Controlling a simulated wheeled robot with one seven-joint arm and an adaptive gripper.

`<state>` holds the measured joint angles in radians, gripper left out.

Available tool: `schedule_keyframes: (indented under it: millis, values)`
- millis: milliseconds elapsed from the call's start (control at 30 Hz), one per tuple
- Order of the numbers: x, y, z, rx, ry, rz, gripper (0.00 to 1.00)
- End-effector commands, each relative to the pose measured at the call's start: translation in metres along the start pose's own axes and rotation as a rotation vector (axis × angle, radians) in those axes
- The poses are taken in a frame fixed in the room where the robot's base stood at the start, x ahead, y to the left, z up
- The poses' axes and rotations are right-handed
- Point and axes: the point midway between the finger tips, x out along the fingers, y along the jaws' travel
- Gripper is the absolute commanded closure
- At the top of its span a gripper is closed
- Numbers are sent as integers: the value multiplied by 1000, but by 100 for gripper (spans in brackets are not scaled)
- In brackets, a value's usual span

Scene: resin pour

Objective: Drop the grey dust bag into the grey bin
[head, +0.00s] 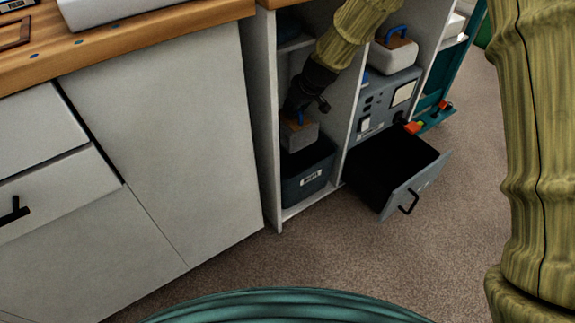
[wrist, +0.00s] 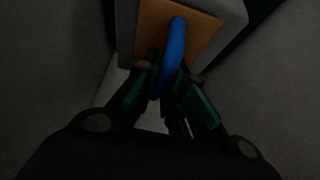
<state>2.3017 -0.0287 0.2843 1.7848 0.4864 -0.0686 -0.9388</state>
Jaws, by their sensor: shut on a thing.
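The grey dust bag (head: 300,136) is a blocky grey thing with a tan top plate and a blue loop handle. In the wrist view the dust bag (wrist: 234,22) is at the top, its blue handle between my fingers. My gripper (head: 302,108) reaches down into the narrow shelf bay; it is shut on the handle, also in the wrist view (wrist: 168,74). The bin (head: 308,183), dark blue-grey with a white label, stands at the bottom of this bay. The bag hangs upright over the bin's opening; I cannot tell whether its bottom is below the rim.
A similar pale block with a blue handle (head: 394,53) sits on a grey machine (head: 385,105) in the bay to the right. Below it a dark drawer (head: 412,190) stands pulled out. Upright shelf panels (head: 262,110) closely flank my arm. Carpet in front is clear.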

Motion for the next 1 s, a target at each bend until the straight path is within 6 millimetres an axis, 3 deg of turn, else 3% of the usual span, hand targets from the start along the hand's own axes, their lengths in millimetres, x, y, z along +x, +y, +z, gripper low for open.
schedule_keyframes:
  millis: [400,867,900,1000]
  values:
    - [34,0,19,-1,1,1,100]
    - [39,0,22,-1,1,1,100]
    - [39,0,22,-1,1,1,85]
    - [39,0,22,-1,1,1,67]
